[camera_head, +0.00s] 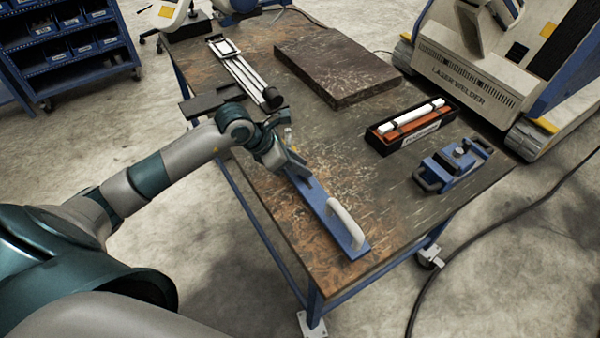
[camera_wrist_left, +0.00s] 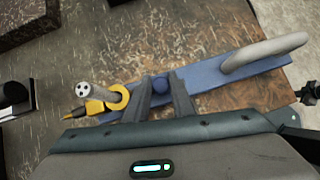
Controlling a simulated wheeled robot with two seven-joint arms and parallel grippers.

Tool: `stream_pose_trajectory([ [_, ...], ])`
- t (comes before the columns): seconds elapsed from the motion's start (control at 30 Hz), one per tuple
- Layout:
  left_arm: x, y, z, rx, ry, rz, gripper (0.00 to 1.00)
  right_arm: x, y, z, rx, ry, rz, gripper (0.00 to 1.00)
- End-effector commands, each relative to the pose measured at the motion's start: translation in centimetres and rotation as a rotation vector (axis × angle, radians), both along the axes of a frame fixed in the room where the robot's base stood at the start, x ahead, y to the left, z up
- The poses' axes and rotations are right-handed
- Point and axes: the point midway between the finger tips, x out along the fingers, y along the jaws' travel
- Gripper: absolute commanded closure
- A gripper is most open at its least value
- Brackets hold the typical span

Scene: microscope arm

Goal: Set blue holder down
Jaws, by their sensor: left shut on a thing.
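The blue holder (camera_head: 314,195) is a long flat blue bar with a pale arched handle (camera_head: 347,222) near one end. It lies over the near left part of the worktable; I cannot tell whether it touches the top. My left gripper (camera_head: 285,160) is at the bar's far end. In the left wrist view, its fingers (camera_wrist_left: 166,92) are shut on the blue holder (camera_wrist_left: 225,80) around a small blue knob. A yellow and grey tool piece (camera_wrist_left: 98,98) sits at the holder's left end there. My right gripper is not in view.
The worn worktable (camera_head: 290,110) also carries a dark slab (camera_head: 335,70), a black box with white and orange bars (camera_head: 412,125), a blue clamp-like device (camera_head: 453,165) and a slim rail device (camera_head: 242,75). A laser welder (camera_head: 465,80) stands behind at right.

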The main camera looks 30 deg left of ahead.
Motion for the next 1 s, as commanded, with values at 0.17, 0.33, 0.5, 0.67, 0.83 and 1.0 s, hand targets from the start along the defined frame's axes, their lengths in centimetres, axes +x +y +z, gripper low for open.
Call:
stream_pose_trajectory([
  [0.17,-0.1,-0.1,-1.4,-0.004,0.002,0.001,1.0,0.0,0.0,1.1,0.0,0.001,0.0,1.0],
  [0.33,0.1,-0.1,-3.1,-0.003,-0.001,0.002,1.0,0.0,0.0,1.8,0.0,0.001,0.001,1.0],
  [0.5,0.1,-0.1,-3.5,-0.003,-0.003,0.0,1.0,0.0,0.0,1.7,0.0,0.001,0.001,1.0],
  [0.67,-0.1,0.0,-3.7,0.001,0.002,0.0,0.68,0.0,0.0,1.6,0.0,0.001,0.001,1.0],
  [0.83,0.0,0.0,-3.7,0.001,0.001,0.0,0.59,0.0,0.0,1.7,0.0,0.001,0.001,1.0],
  [1.0,-0.1,0.0,-3.7,0.0,0.001,0.001,0.59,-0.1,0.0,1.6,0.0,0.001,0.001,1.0],
])
